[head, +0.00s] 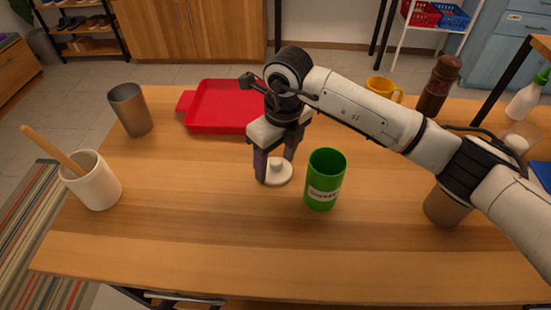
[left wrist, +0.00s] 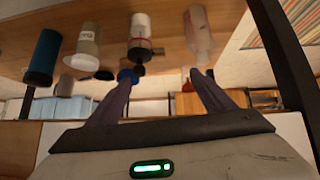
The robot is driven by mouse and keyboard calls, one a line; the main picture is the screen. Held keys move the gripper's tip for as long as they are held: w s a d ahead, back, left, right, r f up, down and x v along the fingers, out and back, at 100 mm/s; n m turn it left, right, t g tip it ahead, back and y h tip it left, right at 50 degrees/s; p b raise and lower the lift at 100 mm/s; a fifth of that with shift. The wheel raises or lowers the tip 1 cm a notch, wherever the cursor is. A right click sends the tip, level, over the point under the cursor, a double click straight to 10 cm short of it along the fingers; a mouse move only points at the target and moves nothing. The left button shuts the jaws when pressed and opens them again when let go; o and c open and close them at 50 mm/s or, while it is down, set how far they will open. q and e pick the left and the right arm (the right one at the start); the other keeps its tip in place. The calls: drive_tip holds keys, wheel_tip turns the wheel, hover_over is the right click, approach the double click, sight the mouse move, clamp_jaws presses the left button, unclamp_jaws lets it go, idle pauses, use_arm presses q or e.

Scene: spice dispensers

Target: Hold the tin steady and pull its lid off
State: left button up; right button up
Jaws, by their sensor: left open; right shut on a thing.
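A green tin (head: 323,182) with a pale label stands upright on the wooden table, its open top showing. The white lid (head: 279,179), a disc with a small knob, is off the tin and just left of it, at or close to the table top. My right gripper (head: 274,167) points down and is shut on the lid. My left gripper (left wrist: 162,75) shows only in the left wrist view, with its fingers apart and nothing seen between them. It is away from the tin.
A red tray (head: 228,122) lies behind the lid. A metal cup (head: 131,110) and a white crock (head: 94,183) with a wooden utensil stand left. A yellow mug (head: 379,87) and brown mill (head: 437,86) stand at the back right. The table's front is clear.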

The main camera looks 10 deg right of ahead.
drive_tip(key=shift+f, duration=0.15)
drive_tip(key=o, duration=1.2)
drive_tip(key=shift+c, duration=0.2)
